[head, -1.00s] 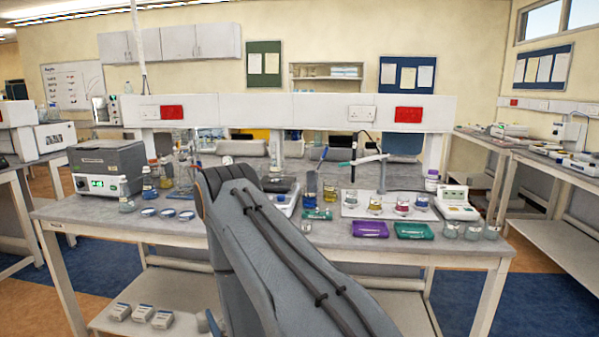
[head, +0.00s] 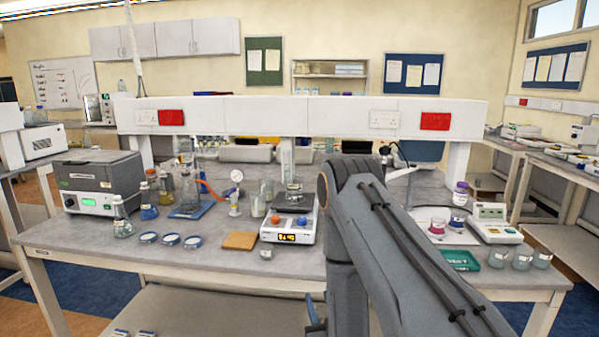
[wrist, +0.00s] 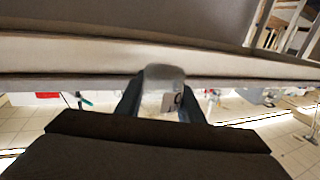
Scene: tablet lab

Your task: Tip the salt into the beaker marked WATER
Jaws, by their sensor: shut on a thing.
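My gripper (wrist: 160,108) shows in the wrist view, shut on a small clear container (wrist: 165,78) with pale contents and a partly visible dark mark. I cannot read the mark or confirm that the contents are salt. In the head view my arm crosses the right of the bench, and my gripper is hidden. Clear glass vessels (head: 258,206) stand left of the balance, and several small beakers (head: 498,257) stand at the bench's right front. No WATER label is readable, so I cannot tell which beaker is marked.
A balance (head: 288,230) with a lit display stands mid-bench, beside a brown board (head: 240,240). Blue-rimmed dishes (head: 171,240), flasks (head: 122,220) and a grey machine (head: 100,182) are at left. A green tray (head: 460,260) is at right. The front left bench top is fairly clear.

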